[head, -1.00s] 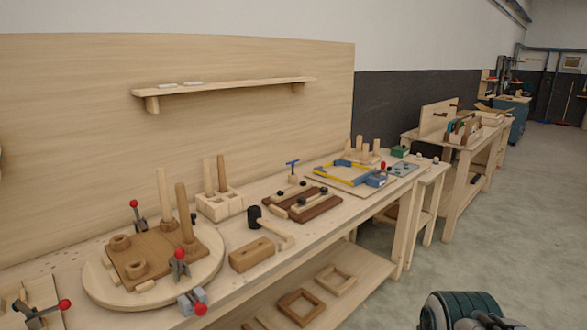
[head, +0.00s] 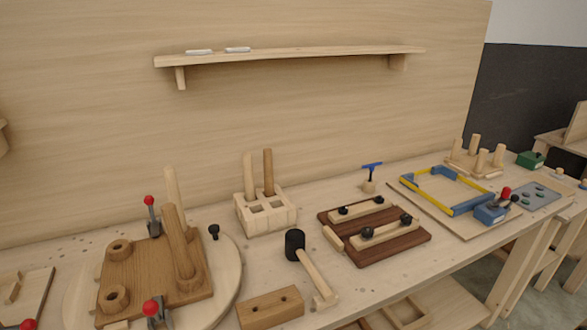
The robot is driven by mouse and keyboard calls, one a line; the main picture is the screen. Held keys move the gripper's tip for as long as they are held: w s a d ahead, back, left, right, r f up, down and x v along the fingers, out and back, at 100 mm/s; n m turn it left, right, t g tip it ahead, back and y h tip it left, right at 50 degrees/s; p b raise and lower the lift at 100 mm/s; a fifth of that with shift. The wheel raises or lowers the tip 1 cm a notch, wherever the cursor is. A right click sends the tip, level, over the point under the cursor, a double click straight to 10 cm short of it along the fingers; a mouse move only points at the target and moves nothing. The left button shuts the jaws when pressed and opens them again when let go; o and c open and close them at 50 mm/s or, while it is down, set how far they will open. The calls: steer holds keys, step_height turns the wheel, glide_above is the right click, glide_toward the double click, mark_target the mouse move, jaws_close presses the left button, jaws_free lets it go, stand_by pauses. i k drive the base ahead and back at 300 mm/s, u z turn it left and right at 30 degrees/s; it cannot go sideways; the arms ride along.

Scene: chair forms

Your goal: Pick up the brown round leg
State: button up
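A brown round leg (head: 268,170) stands upright in a pale wooden holder block (head: 252,226) with square openings, left of the picture's middle. A paler round leg (head: 249,176) stands beside it in the same block. Another brown round leg (head: 178,242) rises, slightly tilted in the picture, from a brown wooden seat board (head: 140,268) on a pale round plate (head: 228,275). A pale leg (head: 172,186) stands partly hidden behind it. My gripper is not in view.
A black-headed mallet (head: 307,266) and a brown block (head: 270,307) lie in front of the holder. Red-knobbed clamps (head: 150,200) stand around the seat board. Dark boards with clamps (head: 375,228) and a blue-yellow frame clamp (head: 447,190) lie right. A shelf (head: 300,57) hangs above.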

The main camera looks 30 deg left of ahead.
mark_target(269, 177)
steer(key=u, duration=0.85)
steer(key=i, duration=1.05)
steer(key=u, duration=1)
